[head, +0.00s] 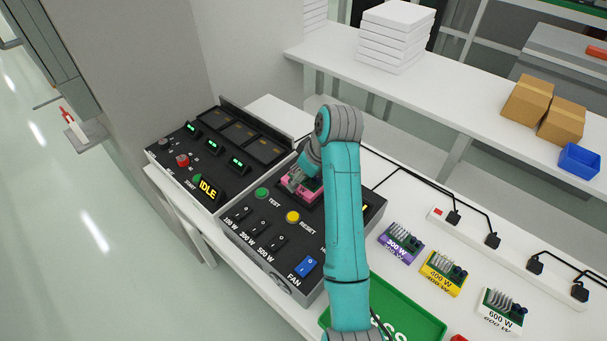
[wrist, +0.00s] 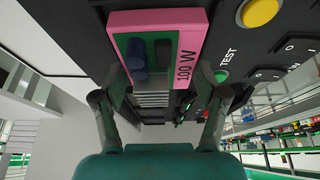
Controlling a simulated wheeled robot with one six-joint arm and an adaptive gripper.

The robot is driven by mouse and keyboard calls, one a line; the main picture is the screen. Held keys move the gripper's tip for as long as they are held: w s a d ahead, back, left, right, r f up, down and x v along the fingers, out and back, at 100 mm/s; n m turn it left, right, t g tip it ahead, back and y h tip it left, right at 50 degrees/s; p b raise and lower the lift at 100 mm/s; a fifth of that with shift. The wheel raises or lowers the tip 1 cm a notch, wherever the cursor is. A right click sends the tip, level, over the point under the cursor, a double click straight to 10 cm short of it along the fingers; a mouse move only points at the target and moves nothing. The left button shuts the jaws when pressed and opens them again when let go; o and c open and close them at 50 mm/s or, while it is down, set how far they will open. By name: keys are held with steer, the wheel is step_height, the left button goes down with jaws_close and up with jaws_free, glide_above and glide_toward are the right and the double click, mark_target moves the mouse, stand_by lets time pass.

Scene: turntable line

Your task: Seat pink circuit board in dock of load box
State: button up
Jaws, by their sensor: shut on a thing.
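The pink circuit board (wrist: 157,24), marked 100 W, is in my gripper (wrist: 158,95), with a finger on either side of it in the wrist view. In the head view the pink board (head: 299,188) is at the far end of the black load box (head: 262,237), at the dock. My gripper (head: 297,182) is over it and partly covers it. The dock is mostly hidden by my gripper and arm, so I cannot tell whether the board is fully down in it.
The load box has a green TEST button (head: 262,193), a yellow RESET button (head: 293,216), black switches and a blue FAN switch (head: 306,265). An IDLE panel (head: 208,190) stands left. Purple (head: 401,243), yellow (head: 442,272) and white (head: 501,308) boards and a green tray (head: 408,308) lie right.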

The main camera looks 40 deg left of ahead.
steer(key=shift+f, duration=0.15)
stand_by(0.6)
steer(key=o, duration=1.4)
steer(key=shift+c, duration=0.2)
